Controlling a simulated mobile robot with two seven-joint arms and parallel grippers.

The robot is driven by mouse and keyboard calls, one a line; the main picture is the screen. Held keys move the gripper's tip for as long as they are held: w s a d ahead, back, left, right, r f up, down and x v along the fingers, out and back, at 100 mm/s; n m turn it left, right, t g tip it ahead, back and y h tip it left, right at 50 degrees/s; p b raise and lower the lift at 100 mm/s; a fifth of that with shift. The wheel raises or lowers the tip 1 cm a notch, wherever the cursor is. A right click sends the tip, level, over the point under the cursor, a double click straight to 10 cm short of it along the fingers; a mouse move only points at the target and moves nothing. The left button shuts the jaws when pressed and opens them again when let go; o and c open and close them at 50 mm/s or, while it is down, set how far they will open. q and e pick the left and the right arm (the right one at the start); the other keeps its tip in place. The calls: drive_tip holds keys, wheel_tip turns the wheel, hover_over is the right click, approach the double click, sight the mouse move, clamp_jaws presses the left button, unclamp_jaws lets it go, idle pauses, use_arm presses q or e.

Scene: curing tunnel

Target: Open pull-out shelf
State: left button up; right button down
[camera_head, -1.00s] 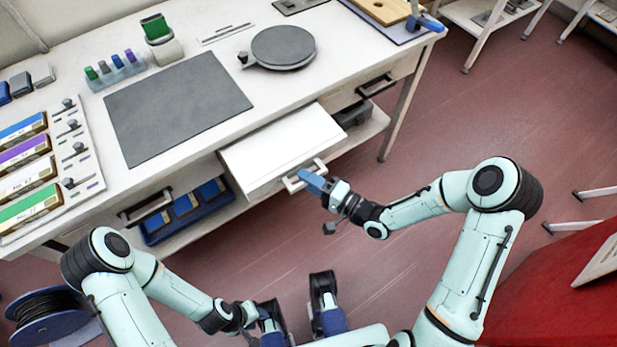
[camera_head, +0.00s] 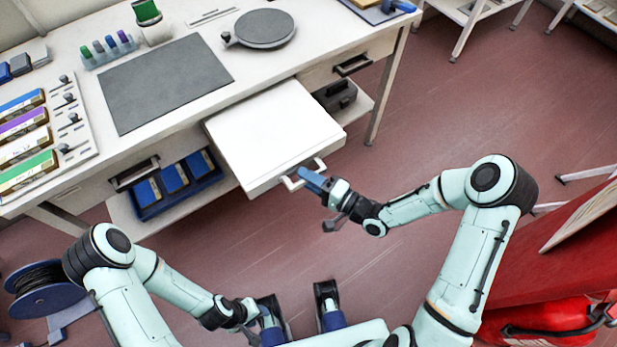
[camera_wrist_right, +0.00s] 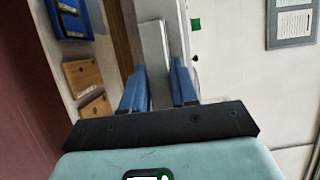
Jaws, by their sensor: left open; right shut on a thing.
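The white pull-out shelf (camera_head: 272,133) sticks well out from the front of the white workbench, in the head view. Its pale handle (camera_head: 291,184) is on its front edge. In the right wrist view the blue fingers (camera_wrist_right: 160,88) stand on either side of a pale bar. My left gripper (camera_head: 268,322) is open and empty, low in front of my base, away from the bench.
Drawers with black handles (camera_head: 352,65) flank the shelf. A blue bin (camera_head: 178,190) with several boxes and a dark case (camera_head: 334,95) sit on the lower shelf. The bench top holds a grey mat (camera_head: 165,81) and a round plate (camera_head: 264,28).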

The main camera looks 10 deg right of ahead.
drive_tip(key=c, duration=1)
unclamp_jaws()
drive_tip(key=shift+o, duration=0.2)
drive_tip(key=shift+d, duration=0.1)
drive_tip(key=v, duration=1.3)
drive_tip(key=shift+p, duration=0.35)
drive_tip(key=shift+d, duration=0.1)
